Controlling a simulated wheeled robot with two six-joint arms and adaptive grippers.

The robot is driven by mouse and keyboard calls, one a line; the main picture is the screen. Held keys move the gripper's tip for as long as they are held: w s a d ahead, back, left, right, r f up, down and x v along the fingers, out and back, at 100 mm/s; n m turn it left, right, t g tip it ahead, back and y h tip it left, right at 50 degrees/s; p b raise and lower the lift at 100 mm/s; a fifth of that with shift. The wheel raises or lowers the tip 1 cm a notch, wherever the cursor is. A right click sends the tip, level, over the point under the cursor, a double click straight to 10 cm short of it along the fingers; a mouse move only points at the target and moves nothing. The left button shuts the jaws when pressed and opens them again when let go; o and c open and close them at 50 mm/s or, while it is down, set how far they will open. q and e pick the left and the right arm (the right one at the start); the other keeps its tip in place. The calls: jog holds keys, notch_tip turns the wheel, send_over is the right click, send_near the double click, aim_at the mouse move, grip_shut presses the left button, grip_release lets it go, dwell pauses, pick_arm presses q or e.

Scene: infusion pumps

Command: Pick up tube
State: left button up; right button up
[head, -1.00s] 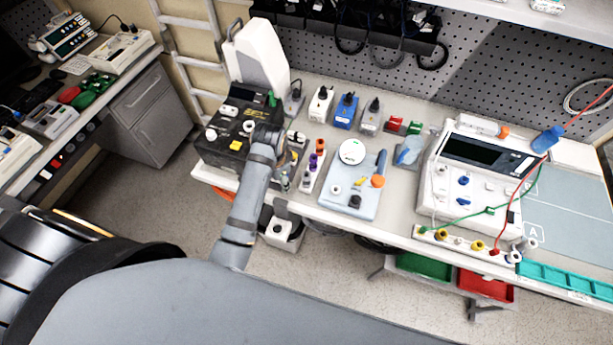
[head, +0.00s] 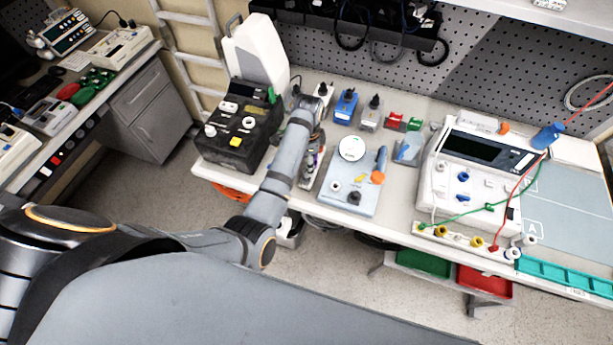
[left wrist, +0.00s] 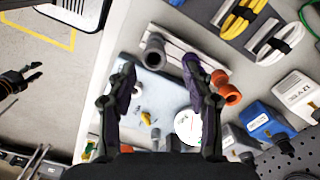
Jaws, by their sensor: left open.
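My left gripper (left wrist: 159,64) is open and empty in the left wrist view. Below it, a light rack (left wrist: 188,42) holds upright tubes. A grey tube (left wrist: 153,52) shows between the fingertips, lower down; I cannot tell if they touch. A dark gripper (left wrist: 30,76), apparently my right one, shows with fingers apart over the floor.
A light blue tray (head: 340,196) with a white disc (head: 352,148) lies right of the rack. A black box (head: 236,142) stands left of it. White, blue (head: 345,108) and grey units line the back. A large pump device (head: 470,185) is further right.

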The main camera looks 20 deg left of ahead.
pick_arm(q)
jog(key=f, duration=0.2)
jog(key=s+f, duration=0.1)
jog(key=f, duration=0.1)
jog(key=shift+w+f, duration=0.15)
jog(key=shift+f, duration=0.4)
jog(key=c, duration=1)
jog(key=shift+c, duration=0.2)
